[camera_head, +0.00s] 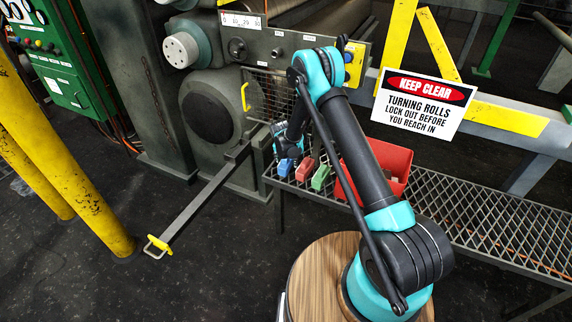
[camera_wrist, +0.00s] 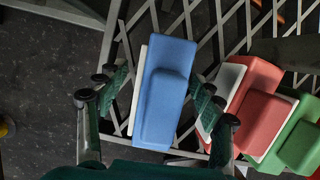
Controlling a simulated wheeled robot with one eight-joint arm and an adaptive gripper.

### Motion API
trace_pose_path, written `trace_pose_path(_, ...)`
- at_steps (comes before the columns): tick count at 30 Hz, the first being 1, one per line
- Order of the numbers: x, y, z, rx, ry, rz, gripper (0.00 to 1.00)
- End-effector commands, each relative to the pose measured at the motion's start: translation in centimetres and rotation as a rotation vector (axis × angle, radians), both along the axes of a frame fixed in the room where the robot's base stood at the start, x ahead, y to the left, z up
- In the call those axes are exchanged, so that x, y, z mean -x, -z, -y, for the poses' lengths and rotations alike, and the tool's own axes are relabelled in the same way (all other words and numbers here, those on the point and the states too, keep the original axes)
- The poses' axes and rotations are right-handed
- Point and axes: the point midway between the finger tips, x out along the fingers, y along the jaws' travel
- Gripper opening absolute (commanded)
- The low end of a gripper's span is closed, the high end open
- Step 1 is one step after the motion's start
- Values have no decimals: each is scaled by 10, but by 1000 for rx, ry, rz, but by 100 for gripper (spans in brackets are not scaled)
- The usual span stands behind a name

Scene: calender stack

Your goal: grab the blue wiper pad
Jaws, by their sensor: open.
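The blue wiper pad (camera_head: 285,167) lies on the mesh shelf, leftmost in a row of pads. In the wrist view the blue pad (camera_wrist: 165,90) shows a raised blue block and a white layer along its left edge. My gripper (camera_wrist: 160,98) is open, with one finger on each side of the blue pad in that view. Whether the fingers touch it I cannot tell. In the head view my gripper (camera_head: 286,147) is just behind the blue pad, partly hidden by my arm.
A red pad (camera_head: 305,169) and a green pad (camera_head: 321,177) lie to the right of the blue one, close to my right finger. A red bin (camera_head: 394,163) stands further right on the mesh shelf (camera_head: 480,213). Machine rolls and a guard are behind; yellow posts (camera_head: 92,200) stand left.

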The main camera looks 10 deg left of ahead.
Motion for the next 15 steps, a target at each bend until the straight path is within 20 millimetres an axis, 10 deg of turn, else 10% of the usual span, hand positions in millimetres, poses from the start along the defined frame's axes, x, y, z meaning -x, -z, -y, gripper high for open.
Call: trace_pose_path(15, 0, 0, 0, 0, 0, 0, 11)
